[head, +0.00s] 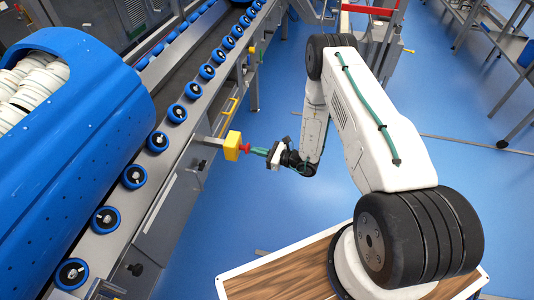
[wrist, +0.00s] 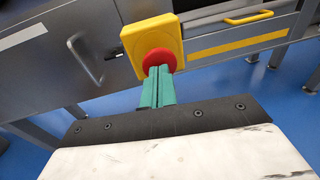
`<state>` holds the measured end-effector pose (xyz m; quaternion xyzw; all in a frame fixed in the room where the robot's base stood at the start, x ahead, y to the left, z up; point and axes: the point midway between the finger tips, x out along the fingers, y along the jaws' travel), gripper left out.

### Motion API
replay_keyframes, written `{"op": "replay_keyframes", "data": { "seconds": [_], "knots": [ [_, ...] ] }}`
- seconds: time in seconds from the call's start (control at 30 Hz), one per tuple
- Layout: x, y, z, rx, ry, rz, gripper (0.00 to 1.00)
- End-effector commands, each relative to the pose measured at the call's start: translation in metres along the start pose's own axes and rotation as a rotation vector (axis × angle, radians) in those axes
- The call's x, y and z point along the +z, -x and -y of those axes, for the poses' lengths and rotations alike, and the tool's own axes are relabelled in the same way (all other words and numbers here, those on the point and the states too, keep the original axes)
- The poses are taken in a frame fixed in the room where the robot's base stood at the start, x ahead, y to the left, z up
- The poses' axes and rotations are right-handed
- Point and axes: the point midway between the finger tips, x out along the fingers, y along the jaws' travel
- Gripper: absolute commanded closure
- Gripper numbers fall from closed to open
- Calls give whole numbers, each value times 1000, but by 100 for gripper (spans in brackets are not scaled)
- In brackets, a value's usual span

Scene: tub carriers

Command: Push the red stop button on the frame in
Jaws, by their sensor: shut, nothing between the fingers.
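The red stop button (head: 244,149) sits on a yellow box (head: 232,145) on the side of the conveyor frame (head: 208,139). In the wrist view the red button (wrist: 158,59) shows as a round cap on the yellow box (wrist: 152,38). My gripper (head: 253,151) has green fingers, shut with nothing between them. In the wrist view the fingertips (wrist: 158,70) overlap the lower middle of the button. They are at its face or very close; I cannot tell whether they touch. The fingers hide part of the button.
A large blue tub (head: 95,130) with white items (head: 35,80) lies on the conveyor, which has several blue rollers (head: 177,113). A yellow handle (head: 230,110) is on the frame beyond the box. Blue floor (head: 220,230) lies clear below the arm.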

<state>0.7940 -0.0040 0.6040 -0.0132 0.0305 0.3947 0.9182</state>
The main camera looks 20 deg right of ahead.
Motion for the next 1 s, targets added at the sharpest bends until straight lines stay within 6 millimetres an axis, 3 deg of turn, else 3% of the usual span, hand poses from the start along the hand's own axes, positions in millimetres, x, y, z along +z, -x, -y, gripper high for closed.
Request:
{"op": "replay_keyframes", "data": {
  "seconds": [0.4, 0.63, 1.0],
  "knots": [
    [0, -4, 0, -1, 0, 0, 100],
    [1, -24, -3, 1, 0, 0, 100],
    [2, -23, -3, 4, 2, 1, 100]
  ]
}}
